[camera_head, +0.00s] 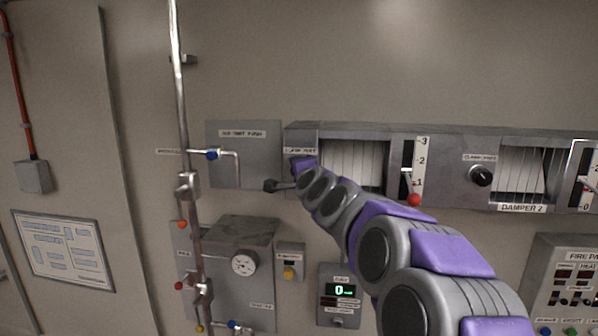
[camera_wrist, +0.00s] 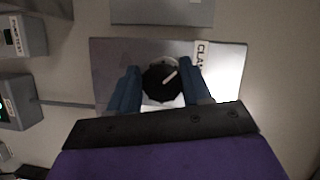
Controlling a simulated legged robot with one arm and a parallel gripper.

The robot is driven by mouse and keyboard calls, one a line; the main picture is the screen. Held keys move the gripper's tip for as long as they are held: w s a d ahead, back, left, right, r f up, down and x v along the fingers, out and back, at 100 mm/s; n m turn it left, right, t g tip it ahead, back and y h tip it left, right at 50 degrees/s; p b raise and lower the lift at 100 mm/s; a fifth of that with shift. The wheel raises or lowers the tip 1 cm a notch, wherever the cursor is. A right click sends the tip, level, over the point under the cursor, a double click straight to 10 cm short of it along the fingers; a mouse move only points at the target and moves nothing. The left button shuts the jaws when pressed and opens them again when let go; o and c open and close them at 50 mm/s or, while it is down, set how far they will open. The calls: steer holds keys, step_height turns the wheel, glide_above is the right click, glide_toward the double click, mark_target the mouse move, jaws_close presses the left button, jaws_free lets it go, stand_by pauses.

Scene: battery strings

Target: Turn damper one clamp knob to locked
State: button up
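The damper one clamp knob (camera_wrist: 161,82) is a round black knob with a white pointer line, on a grey panel (camera_wrist: 108,62) in the wrist view. The pointer slants toward the upper right of that view. My gripper (camera_wrist: 163,92) has its two blue fingers on either side of the knob, with the left and right fingers apart. Whether they touch the knob is not clear. In the head view my arm's end (camera_head: 292,180) is at the left part of the damper one panel (camera_head: 300,134) and hides the knob there. A label beginning "CLA" (camera_wrist: 202,55) is beside the knob.
A lever with a red ball (camera_head: 414,199) stands at a 1-to-3 scale right of damper one's louvres. Damper 2's similar black knob (camera_head: 481,176) is farther right. The wall above is clear.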

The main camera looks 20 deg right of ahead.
steer(key=o, duration=0.3)
steer(key=shift+w+f, duration=0.1)
steer(key=shift+f, duration=0.15)
steer(key=shift+o, duration=0.5)
steer(key=shift+w, duration=0.2)
steer(key=b+v, duration=0.2)
steer(key=v, duration=1.5)
steer(key=shift+s+b, duration=0.2)
steer(key=shift+b, duration=0.2)
